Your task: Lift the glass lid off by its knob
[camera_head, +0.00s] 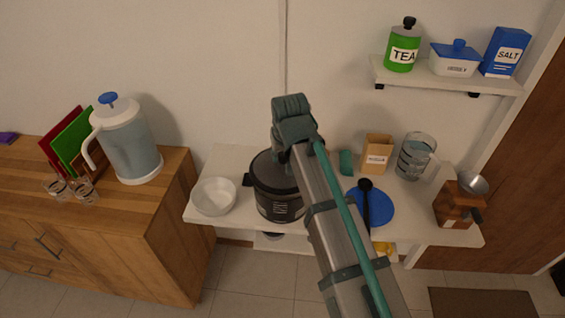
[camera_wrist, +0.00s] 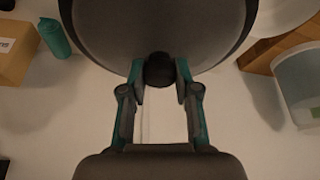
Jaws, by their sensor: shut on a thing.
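The glass lid (camera_head: 268,172) is a dark, round, see-through disc over the black pot (camera_head: 278,207). I cannot tell whether the lid rests on the rim or is slightly raised. In the wrist view, the grey lid (camera_wrist: 160,30) with its dark rim fills the top middle. Its round black knob (camera_wrist: 159,71) is between the two fingertips of my gripper (camera_wrist: 159,82), which is shut on it. The knob appears near the lid's lower visible edge. In the head view, my arm and wrist cover the fingers and knob.
A white bowl (camera_head: 213,196) stands left of the pot. A black ladle (camera_head: 366,200) lies on a blue plate (camera_head: 378,212) to the right. A wall shelf (camera_head: 446,84) hangs above.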

